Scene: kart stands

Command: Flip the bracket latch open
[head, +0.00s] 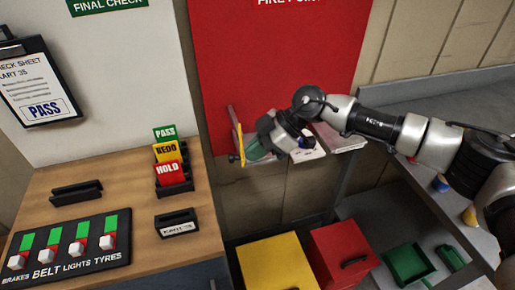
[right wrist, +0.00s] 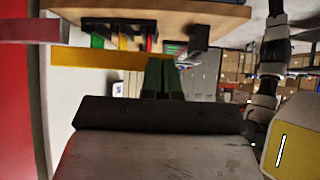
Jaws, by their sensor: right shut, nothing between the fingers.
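The yellow bar, which looks like the bracket latch (head: 240,146), stands out near-upright in front of the red fire point panel. It also shows in the right wrist view as a long yellow strip (right wrist: 100,57) running across to the fingertips. My right gripper (head: 251,150) is shut and empty, its green fingers right beside the bar; it also shows in the right wrist view (right wrist: 165,62). I cannot tell whether fingers and bar touch. The bracket behind (head: 308,150) is partly hidden by my gripper. My left gripper is out of view.
A wooden bench (head: 120,185) at left carries PASS, REDO and HOLD cards (head: 170,173) and a switch panel (head: 70,252). Yellow (head: 275,265) and red boxes (head: 342,252) stand below. A grey bench (head: 430,95) lies at right, under my arm.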

